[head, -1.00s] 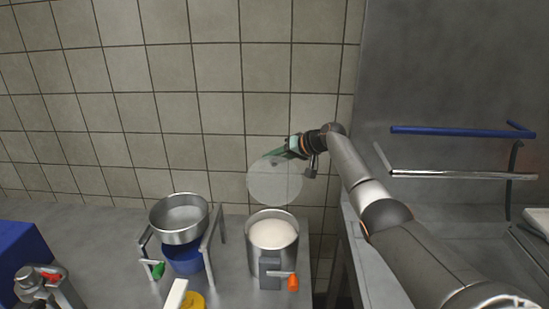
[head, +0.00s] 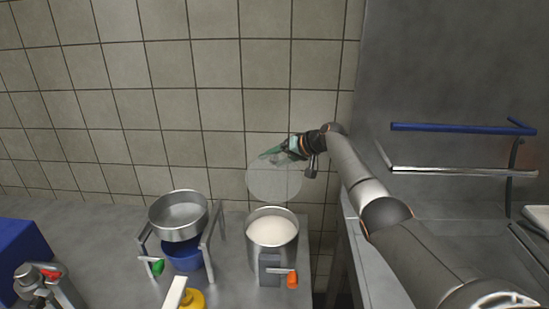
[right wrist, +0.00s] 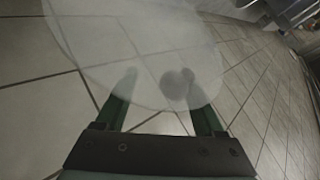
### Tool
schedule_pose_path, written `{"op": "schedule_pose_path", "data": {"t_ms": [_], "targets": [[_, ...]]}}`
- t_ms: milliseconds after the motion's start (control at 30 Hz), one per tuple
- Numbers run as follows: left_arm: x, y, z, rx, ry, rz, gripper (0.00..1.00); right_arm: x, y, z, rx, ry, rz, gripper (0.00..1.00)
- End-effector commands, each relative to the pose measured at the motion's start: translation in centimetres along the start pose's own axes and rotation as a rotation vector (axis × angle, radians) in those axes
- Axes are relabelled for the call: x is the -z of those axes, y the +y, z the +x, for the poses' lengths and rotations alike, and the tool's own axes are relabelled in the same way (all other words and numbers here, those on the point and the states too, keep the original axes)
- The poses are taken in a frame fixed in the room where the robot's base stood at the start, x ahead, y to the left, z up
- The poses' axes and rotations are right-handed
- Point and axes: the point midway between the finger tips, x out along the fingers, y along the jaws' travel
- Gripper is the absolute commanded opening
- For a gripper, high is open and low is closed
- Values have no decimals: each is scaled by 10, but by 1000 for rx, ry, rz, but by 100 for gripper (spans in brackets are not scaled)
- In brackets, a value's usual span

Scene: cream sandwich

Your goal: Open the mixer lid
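The mixer (head: 272,258) is a steel pot with pale cream inside, standing on the counter; its top is uncovered. Its translucent round lid (head: 272,184) is raised and tilted up above the pot's back rim, in front of the tiled wall. My right gripper (head: 272,153) is at the lid's upper edge. In the right wrist view its green fingers (right wrist: 160,90) are spread apart, and the lid (right wrist: 95,55) overlaps their tips. A round dark knob (right wrist: 177,84) shows between them, nearer the right finger; contact is unclear. My left gripper is not in view.
A steel bowl (head: 180,218) on a stand, with a blue container (head: 184,256) below, is left of the mixer. A yellow-topped item (head: 193,299) is in front. A metal device (head: 45,284) and blue box (head: 20,252) are farther left. A blue rail (head: 460,129) is at right.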

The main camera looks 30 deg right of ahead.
Motion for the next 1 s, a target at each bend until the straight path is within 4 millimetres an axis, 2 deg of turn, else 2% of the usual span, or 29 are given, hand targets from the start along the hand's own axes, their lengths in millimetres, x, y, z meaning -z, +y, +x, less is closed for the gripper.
{"op": "schedule_pose_path", "data": {"t_ms": [167,367,567,1000], "targets": [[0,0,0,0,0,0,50,0,0,-1,-1,1,0,67],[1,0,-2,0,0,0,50,2,0,-13,0,6,0,67],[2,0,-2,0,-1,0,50,2,1,-38,-1,7,-2,67],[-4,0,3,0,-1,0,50,0,1,-110,-2,3,-1,67]]}}
